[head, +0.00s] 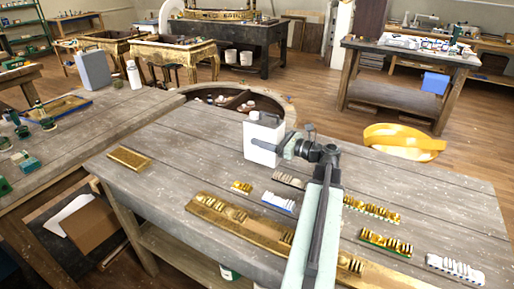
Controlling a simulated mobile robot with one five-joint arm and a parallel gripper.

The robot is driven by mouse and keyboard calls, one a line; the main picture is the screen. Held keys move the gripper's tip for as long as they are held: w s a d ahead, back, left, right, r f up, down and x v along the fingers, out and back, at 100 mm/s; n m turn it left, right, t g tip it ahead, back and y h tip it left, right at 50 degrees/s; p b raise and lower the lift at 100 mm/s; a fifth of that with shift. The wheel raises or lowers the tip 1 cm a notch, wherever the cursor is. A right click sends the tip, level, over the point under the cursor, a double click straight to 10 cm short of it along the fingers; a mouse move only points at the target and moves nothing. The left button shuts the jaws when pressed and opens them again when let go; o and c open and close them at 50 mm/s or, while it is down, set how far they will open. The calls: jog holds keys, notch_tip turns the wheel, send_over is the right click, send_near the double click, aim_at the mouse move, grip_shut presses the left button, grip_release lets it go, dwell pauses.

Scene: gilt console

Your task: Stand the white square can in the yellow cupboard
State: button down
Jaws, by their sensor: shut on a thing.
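The white square can (262,155) is upright near the far edge of the grey wooden workbench, with a short neck on top. My gripper (286,146) is at the can's right side and shut on it. The fingertips are partly hidden by the can and my wrist. I cannot tell whether the can's base touches the bench or hangs just above it. I see no yellow cupboard that I can make out in this view.
Gilt moulding pieces (228,219) lie across the workbench (170,185). A yellow rounded tub-like thing (400,150) is beyond its right edge. A round, compartmented container (285,108) stands behind the bench. A grey jerrycan (95,72) and white bottle (134,75) stand left.

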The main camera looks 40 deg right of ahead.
jog(key=shift+w+a+f, duration=0.1)
jog(key=shift+w+a, duration=0.3)
jog(key=shift+w, duration=0.2)
jog(key=shift+w+a, duration=0.4)
jog(key=shift+w, duration=0.15)
jog(key=f+b, duration=0.4)
jog(key=shift+w+a, duration=0.15)
jog(key=shift+w, duration=0.15)
jog(key=shift+r, duration=0.25)
jog(key=shift+f, duration=0.15)
jog(key=shift+c, duration=1.1)
grip_release()
